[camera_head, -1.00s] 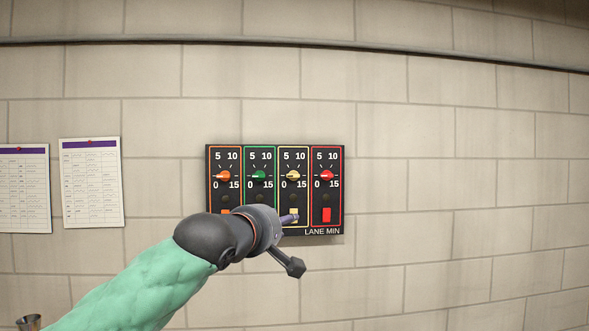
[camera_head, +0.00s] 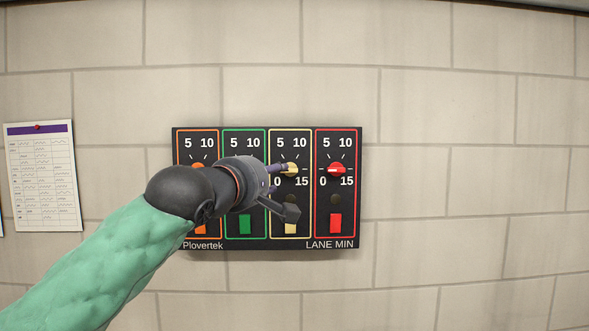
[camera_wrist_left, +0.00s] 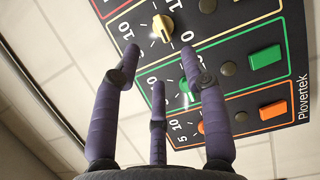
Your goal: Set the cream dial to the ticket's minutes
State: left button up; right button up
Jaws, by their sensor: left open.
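The cream dial (camera_head: 292,169) is the third of the dials on the black panel (camera_head: 266,134). Part of it is behind my finger in the head view. In the left wrist view the cream dial (camera_wrist_left: 163,28) shows beyond the fingertips, its pointer end towards the 0 side. My left gripper (camera_head: 287,190) is open in front of it, its upper finger overlapping it in the head view. In the left wrist view the three spread fingers (camera_wrist_left: 160,60) hold nothing, and contact with the dial cannot be told. No ticket is recognisable.
The red dial (camera_head: 337,169) is right beside the cream one. The green dial (camera_wrist_left: 188,90) and orange dial (camera_wrist_left: 203,126) are on the other side. Coloured buttons, such as the red button (camera_head: 335,223), sit below. A paper sheet (camera_head: 43,180) hangs left.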

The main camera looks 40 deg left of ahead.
aim_at(289, 170)
pick_arm(q)
jog(key=p+x, duration=0.4)
jog(key=x, duration=0.6)
jog(key=shift+s+d, duration=0.1)
jog(key=shift+s, duration=0.15)
grip_shut()
pick_arm(e)
jog(key=r, duration=0.4)
jog(key=shift+s+r, duration=0.25)
jog(key=shift+r, duration=0.1)
